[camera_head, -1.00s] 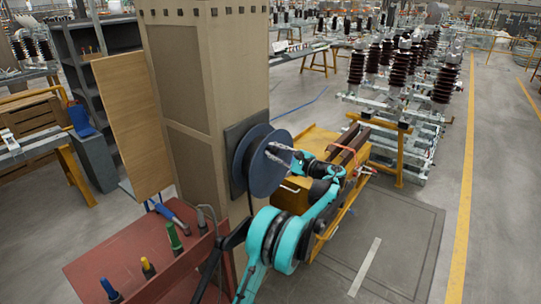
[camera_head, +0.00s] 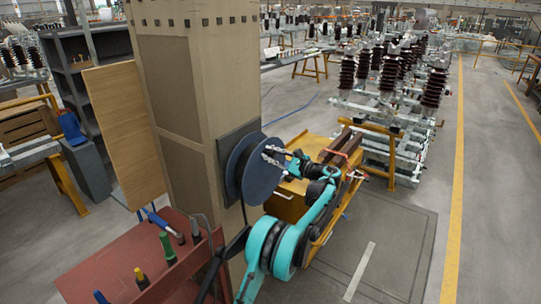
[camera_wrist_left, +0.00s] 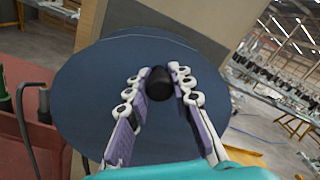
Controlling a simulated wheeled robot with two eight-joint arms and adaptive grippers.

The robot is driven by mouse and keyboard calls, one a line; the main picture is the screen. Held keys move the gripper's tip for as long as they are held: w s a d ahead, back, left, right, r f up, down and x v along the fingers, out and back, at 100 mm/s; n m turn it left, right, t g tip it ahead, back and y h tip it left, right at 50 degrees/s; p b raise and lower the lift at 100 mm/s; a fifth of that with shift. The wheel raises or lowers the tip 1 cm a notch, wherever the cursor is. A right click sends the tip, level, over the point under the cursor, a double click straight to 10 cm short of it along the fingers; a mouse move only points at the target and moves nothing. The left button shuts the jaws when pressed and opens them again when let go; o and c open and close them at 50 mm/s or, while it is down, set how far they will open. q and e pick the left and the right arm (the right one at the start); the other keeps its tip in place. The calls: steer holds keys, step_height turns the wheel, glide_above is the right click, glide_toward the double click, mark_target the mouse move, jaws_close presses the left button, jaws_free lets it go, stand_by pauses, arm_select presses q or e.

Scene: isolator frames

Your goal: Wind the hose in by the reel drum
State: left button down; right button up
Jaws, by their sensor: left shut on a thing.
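The reel drum (camera_head: 262,186) is a dark blue disc on a dark plate on the side of the tan column. It fills much of the left wrist view (camera_wrist_left: 85,100). My left gripper (camera_head: 268,153) is at the upper part of the drum's face. In the left wrist view, its fingers are shut on a black knob (camera_wrist_left: 184,82) that stands out from the drum. In the head view the fingers hide the knob. A thin dark line, perhaps the hose (camera_head: 243,212), hangs below the drum. My right gripper is not in view.
A red bench (camera_head: 95,255) with several upright-handled tools stands at lower left, close to my left arm. The tan column (camera_head: 180,100) bears the drum. A yellow cart (camera_head: 288,205) stands behind my arm. The floor at right is clear.

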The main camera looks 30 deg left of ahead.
arm_select(q)
steer(key=c, duration=1.3)
jaws_free()
steer(key=shift+w, duration=0.1)
steer(key=shift+d, duration=0.1)
steer(key=s+d, duration=0.1)
steer(key=d, duration=1)
steer(key=shift+s+d+f, duration=0.2)
steer(key=shift+s+d, duration=0.05)
steer(key=shift+d, duration=0.15)
